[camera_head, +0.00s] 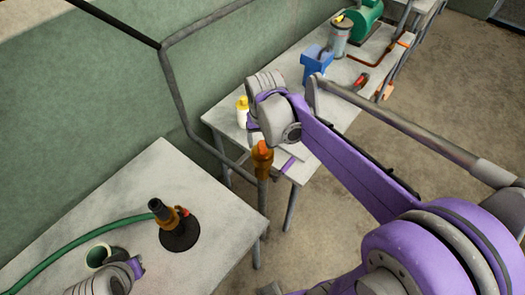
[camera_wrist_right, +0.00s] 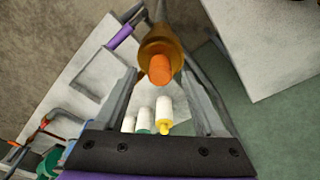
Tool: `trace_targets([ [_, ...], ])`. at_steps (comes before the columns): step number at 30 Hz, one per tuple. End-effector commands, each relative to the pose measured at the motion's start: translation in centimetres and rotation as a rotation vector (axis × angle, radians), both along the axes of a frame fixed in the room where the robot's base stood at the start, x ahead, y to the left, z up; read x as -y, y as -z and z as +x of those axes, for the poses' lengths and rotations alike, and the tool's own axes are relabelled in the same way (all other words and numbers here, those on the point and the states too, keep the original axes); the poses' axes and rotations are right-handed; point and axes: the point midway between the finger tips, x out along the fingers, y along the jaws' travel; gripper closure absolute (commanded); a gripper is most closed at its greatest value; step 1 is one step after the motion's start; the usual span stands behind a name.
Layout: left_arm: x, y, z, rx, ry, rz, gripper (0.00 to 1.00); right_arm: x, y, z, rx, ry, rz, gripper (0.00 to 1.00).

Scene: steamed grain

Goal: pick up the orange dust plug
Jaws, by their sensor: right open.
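The orange dust plug (camera_head: 263,146) sits in the top of a brass-coloured fitting (camera_head: 262,160) on an upright grey pipe, in the gap between the two tables. In the right wrist view the plug (camera_wrist_right: 160,69) is a short orange cylinder facing the camera, with the brass fitting (camera_wrist_right: 160,40) around and behind it. My right gripper (camera_wrist_right: 162,78) is open, with its two fingers on either side of the plug in that view. I cannot tell whether they touch it. My left gripper (camera_head: 136,268) shows only partly at the lower left, and its jaws are unclear.
The near table (camera_head: 218,245) holds a dark round base with a brass fitting and black top (camera_head: 165,215), a green hose (camera_head: 75,235) and a green ring (camera_head: 97,256). The far table (camera_head: 222,118) holds a yellow-capped bottle (camera_head: 242,112), a blue stand (camera_head: 314,65) and a green machine (camera_head: 364,18).

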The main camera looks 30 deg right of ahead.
Motion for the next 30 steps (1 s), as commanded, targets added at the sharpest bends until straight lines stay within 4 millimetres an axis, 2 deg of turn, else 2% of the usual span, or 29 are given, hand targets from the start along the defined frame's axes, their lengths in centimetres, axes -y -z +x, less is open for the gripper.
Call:
trace_targets([
  [4,0.0,0.1,-0.1,-0.001,0.0,0.0,1.0,0.1,1.7,0.3,0.0,0.0,0.0,0.28],
  [12,0.0,0.1,-0.1,-0.001,0.0,0.0,1.0,0.1,2.0,0.3,0.0,0.0,0.0,0.28],
  [14,0.0,0.1,-0.1,-0.001,0.0,0.0,1.0,0.1,2.0,0.3,0.0,0.0,0.0,0.37],
  [24,0.0,0.1,-0.1,-0.001,0.0,0.0,1.0,0.1,2.0,0.3,0.0,0.0,0.0,0.98],
  [30,0.0,0.1,-0.1,-0.001,0.0,0.0,1.0,0.1,2.0,0.3,0.0,0.0,0.0,1.0],
])
